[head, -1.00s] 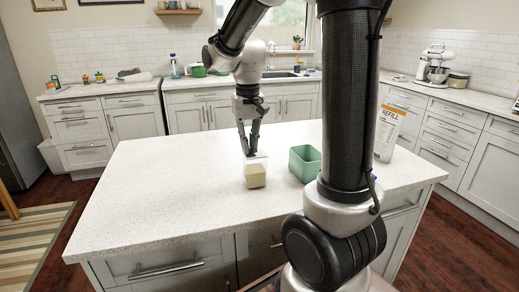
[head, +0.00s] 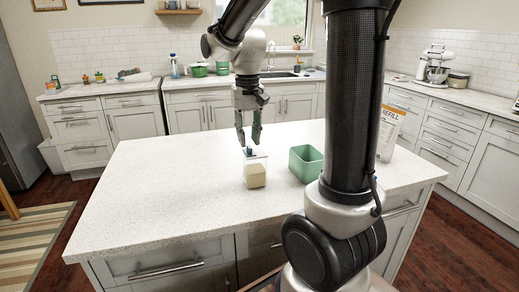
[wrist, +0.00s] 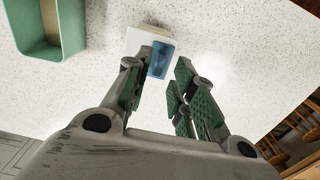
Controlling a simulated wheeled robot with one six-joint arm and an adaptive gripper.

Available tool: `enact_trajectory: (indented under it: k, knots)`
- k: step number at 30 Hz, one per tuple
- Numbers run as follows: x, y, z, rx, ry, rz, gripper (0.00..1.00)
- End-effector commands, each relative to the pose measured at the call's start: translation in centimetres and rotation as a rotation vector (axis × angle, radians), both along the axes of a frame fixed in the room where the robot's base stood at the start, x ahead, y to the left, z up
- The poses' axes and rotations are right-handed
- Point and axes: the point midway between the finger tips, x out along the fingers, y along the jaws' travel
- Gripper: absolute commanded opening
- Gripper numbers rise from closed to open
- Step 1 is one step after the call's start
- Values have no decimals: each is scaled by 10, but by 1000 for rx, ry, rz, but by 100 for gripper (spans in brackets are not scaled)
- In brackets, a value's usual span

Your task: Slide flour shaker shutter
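A cream block (head: 255,176), seemingly the flour shaker, sits on the island counter. Just behind it is a flat white piece (head: 256,157) with a small blue part (head: 249,151) on it, perhaps the shutter. The wrist view shows the blue part (wrist: 160,60) over the white piece's edge. I cannot tell how these parts join, or whether the shutter is open. My gripper (head: 248,140) is just above the blue part, pointing down. The wrist view shows my gripper (wrist: 158,82) with its fingers apart and nothing held between them.
A green open container (head: 305,163) stands right of the block; it also shows in the wrist view (wrist: 68,35). A white "REFILL" packet (head: 388,137) stands farther right, partly behind my arm. The left of the counter (head: 170,190) is clear.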

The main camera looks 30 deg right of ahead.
Motion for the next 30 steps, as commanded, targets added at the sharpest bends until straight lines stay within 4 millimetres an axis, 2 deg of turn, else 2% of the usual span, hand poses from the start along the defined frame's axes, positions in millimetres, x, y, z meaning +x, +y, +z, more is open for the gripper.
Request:
enact_trajectory:
  k: [18, 30]
  knots:
    - [0, 0, 45, 0, -1, 0, 25]
    - [0, 0, 46, 0, 1, 0, 25]
